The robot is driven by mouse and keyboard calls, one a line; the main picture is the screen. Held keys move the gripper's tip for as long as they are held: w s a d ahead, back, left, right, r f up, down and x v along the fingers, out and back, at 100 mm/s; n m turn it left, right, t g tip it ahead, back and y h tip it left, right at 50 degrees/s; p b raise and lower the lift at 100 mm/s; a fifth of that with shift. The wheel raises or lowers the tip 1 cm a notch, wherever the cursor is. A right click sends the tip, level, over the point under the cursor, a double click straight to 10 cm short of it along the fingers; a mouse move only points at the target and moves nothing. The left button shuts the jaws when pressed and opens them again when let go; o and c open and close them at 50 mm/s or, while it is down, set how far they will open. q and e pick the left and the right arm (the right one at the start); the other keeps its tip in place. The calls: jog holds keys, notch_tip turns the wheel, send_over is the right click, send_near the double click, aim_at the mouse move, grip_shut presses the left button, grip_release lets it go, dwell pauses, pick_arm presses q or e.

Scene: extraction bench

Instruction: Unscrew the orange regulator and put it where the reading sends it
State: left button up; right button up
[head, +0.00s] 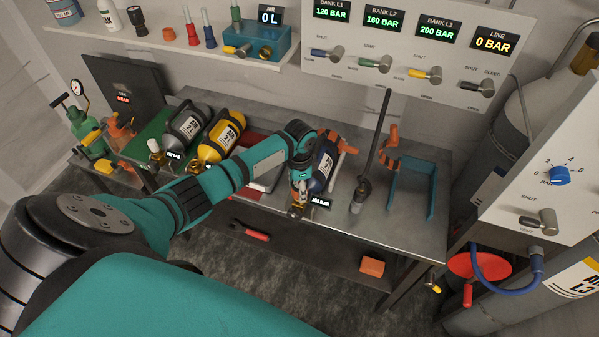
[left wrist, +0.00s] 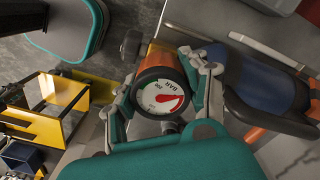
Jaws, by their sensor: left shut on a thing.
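The orange regulator (left wrist: 163,62) shows in the left wrist view behind its round gauge, which has a white face, a green and red arc and a red pointer. My left gripper (left wrist: 163,85) is shut on the regulator, with one finger on each side. In the head view the same left gripper (head: 299,192) is at the near valve end of the blue cylinder (head: 322,165). The regulator is mostly hidden there. The blue cylinder also lies close beside the regulator in the left wrist view (left wrist: 255,80). I cannot tell whether the thread is still engaged.
Grey (head: 187,124) and yellow (head: 221,132) cylinders lie left of the blue one. A blue bracket (head: 428,190) and a black upright tool (head: 362,190) stand to its right. The back panel (head: 383,30) reads 120, 160, 200 and line 0 BAR. The bench's front right is clear.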

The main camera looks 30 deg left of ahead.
pick_arm(q)
jog(key=o, duration=1.3)
jog(key=shift+n, duration=0.3)
jog(key=m, duration=1)
jog(key=shift+m+b, duration=0.3)
jog(key=shift+b, duration=0.1)
jog(key=m+b, duration=0.1)
jog(key=m, duration=0.4)
jog(key=shift+m, duration=0.3)
jog(key=m+b, duration=0.1)
jog(key=m, duration=0.2)
jog(key=shift+f, duration=0.1)
jog(key=m, duration=0.2)
jog(key=shift+m, duration=0.4)
